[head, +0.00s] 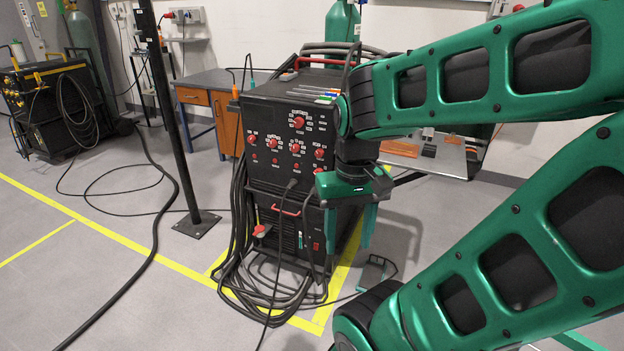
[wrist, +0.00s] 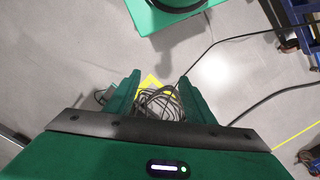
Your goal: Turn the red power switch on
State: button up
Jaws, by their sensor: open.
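A black welding machine (head: 272,165) stands upright on the floor in the middle of the head view, with red knobs on its upper front panel. A small red switch (head: 316,246) is low on its front, at the right; its on or off position is too small to tell. A larger red knob (head: 298,122) is at the top of the panel. My gripper (head: 348,240) points down beside the machine's right front, open and empty. In the wrist view its two fingers (wrist: 160,88) are apart, with floor and cables below between them. The switch does not show in the wrist view.
A black post (head: 172,120) stands to the left. A workbench (head: 205,95) is behind, and a table with parts (head: 430,155) is at the right. Floor at the front left is mostly clear.

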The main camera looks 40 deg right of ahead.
jog(key=w+d+f+n+g+h, duration=0.1)
jog(key=w+d+f+n+h, duration=0.3)
jog(key=w+d, duration=0.9)
jog(key=w+d+f+n+h, duration=0.1)
jog(key=w+d+f+h, duration=0.45)
jog(key=w+d, duration=0.75)
jog(key=w+d+f+n+t+h, duration=0.1)
jog(key=w+f+n+t+h, duration=0.25)
jog(key=w+f+n, duration=0.45)
jog(key=w+f+n+t+h, duration=0.35)
jog(key=w+f+n, duration=0.25)
jog(key=w, duration=0.4)
jog(key=shift+g+h, duration=0.3)
jog(key=shift+h, duration=0.05)
jog(key=x, duration=1.1)
jog(key=shift+w+r, duration=0.15)
jog(key=shift+r, duration=0.05)
jog(key=shift+c, duration=0.4)
jog(key=c, duration=0.9)
jog(key=shift+w, duration=0.15)
